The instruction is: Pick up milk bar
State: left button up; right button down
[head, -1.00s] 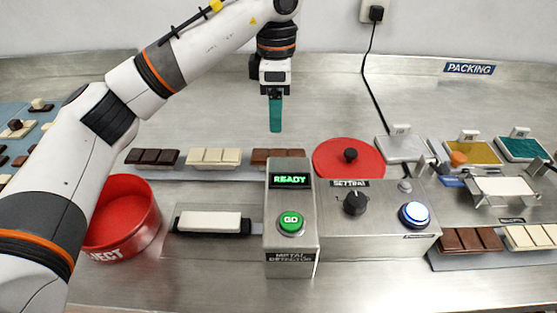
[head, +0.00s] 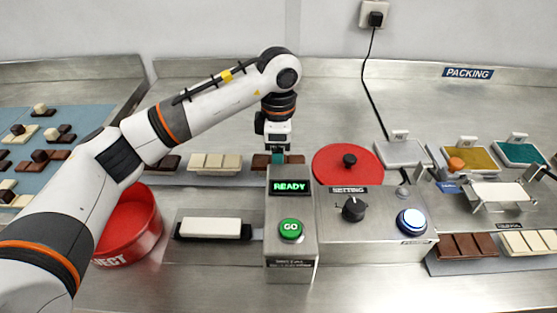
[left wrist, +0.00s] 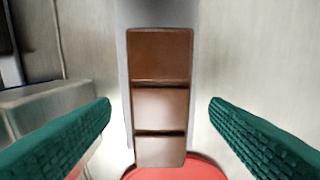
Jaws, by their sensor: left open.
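The milk bar (head: 261,161), a medium-brown bar of three segments, lies on the grey strip behind the metal detector. In the left wrist view the milk bar (left wrist: 161,95) runs lengthwise between the two green fingers. My left gripper (head: 277,158) is low over the bar, pointing down. In the left wrist view my left gripper (left wrist: 160,115) is open, with a finger on each side of the bar and gaps between. The fingertips are partly hidden behind the detector in the head view. My right gripper is not in view.
The metal detector (head: 291,260) stands just in front of the bar. A red disc (head: 330,172) lies to its right. A white bar (head: 215,157) and a dark bar (head: 169,164) lie left on the strip. A red reject bin (head: 150,232) stands at left.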

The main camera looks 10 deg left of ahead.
pick_arm(q)
jog(key=c, duration=1.1)
